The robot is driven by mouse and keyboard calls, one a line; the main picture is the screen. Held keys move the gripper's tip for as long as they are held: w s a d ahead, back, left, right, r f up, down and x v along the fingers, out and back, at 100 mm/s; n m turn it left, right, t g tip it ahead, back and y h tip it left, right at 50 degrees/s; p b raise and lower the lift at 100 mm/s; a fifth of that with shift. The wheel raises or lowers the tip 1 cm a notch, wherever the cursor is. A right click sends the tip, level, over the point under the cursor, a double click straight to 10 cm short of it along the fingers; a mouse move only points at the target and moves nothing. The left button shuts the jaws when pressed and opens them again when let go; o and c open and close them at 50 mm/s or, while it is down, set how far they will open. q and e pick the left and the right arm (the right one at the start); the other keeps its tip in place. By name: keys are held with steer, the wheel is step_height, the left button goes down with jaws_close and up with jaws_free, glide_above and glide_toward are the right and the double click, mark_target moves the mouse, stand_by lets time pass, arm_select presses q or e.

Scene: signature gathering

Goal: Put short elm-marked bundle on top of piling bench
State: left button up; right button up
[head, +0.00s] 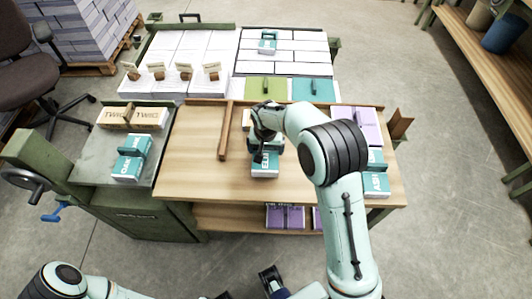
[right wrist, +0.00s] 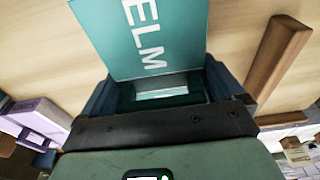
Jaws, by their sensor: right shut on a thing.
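The elm-marked bundle is a teal-and-white block (head: 265,165) at the middle of the wooden bench (head: 190,170). Its teal face with the white letters ELM fills the top of the right wrist view (right wrist: 145,35). My right gripper (head: 266,145) is shut on it, with a dark jaw on each side in the wrist view. I cannot tell whether the bundle touches the wood. Which surface is the piling bench is not marked. Of my left arm, only parts show at the bottom edge, and its gripper's jaws cannot be made out.
A wooden bar (head: 225,130) stands left of the held bundle. A teal bundle (head: 130,158) and a TWIG-marked bundle (head: 133,117) lie on the grey left plate. An ASH-marked bundle (head: 376,182) and a purple block (head: 357,125) are at right. Green and teal pads lie behind.

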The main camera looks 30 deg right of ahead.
mark_target(266, 153)
steer(key=shift+f, duration=1.5)
steer(key=shift+f, duration=0.1)
steer(key=o, duration=0.9)
steer(key=shift+f, duration=0.1)
steer(key=shift+c, duration=0.2)
steer(key=shift+r, duration=0.45)
steer(key=r, duration=0.3)
steer(key=s+r, duration=0.1)
steer(key=r, duration=0.3)
steer(key=a+r+p, duration=0.1)
steer(key=r, duration=0.3)
steer(key=shift+s+r, duration=0.2)
steer(key=shift+s, duration=0.1)
